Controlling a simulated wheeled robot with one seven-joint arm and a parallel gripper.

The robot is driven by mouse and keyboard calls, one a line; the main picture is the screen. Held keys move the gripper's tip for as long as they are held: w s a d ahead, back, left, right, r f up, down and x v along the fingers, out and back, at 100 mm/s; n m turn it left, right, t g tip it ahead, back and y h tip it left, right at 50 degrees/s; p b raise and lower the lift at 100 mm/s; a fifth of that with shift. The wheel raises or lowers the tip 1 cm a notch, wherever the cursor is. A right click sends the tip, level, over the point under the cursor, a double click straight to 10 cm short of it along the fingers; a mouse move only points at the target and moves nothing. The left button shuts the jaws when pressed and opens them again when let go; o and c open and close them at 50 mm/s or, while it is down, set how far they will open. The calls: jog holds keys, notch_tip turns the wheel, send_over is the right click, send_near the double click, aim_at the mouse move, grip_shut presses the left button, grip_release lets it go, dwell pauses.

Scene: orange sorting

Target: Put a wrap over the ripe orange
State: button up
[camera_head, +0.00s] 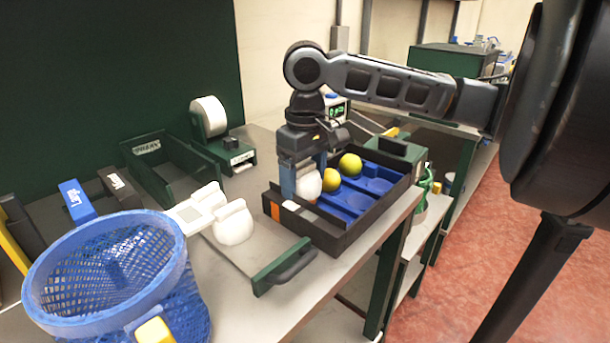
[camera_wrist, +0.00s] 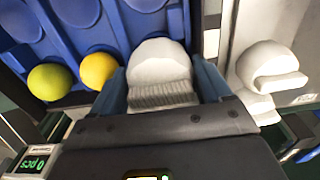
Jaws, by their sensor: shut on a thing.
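My gripper (camera_head: 305,172) points down over the near end of the dark crate (camera_head: 335,238) with the blue insert. It is shut on a white wrap (camera_wrist: 160,68), a domed cap with a ribbed band, held between the two blue-grey fingers. The wrap also shows in the head view (camera_head: 308,186). Whether a fruit is under it is hidden. In the wrist view, an orange-yellow fruit (camera_wrist: 98,70) lies beside the left finger. Which is ripe I cannot tell for sure.
More white wraps (camera_head: 234,224) stand on the table left of the crate, beside a green board with a black handle (camera_head: 291,262). A blue mesh basket (camera_head: 105,265) stands at the front left. A green tray (camera_head: 165,170) and label dispenser (camera_head: 215,125) stand behind.

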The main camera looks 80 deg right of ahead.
aim_at(304, 165)
jog(key=shift+s+f, duration=0.15)
jog(key=shift+f, duration=0.75)
jog(key=o, duration=0.9)
jog(key=shift+c, duration=0.5)
jog(key=shift+o, duration=0.5)
jog(key=shift+r, duration=0.1)
jog(key=shift+o, duration=0.2)
jog(key=shift+w+a+r+p, duration=0.1)
jog(key=shift+w+r+p, duration=0.05)
jog(key=shift+r+p, duration=0.45)
jog(key=shift+w+r+p, duration=0.1)
jog(key=shift+r+p, duration=0.4)
jog(key=shift+p, duration=0.1)
jog(key=shift+s+r+p, duration=0.1)
jog(key=shift+r+p, duration=2.65)
jog(key=shift+r, duration=0.4)
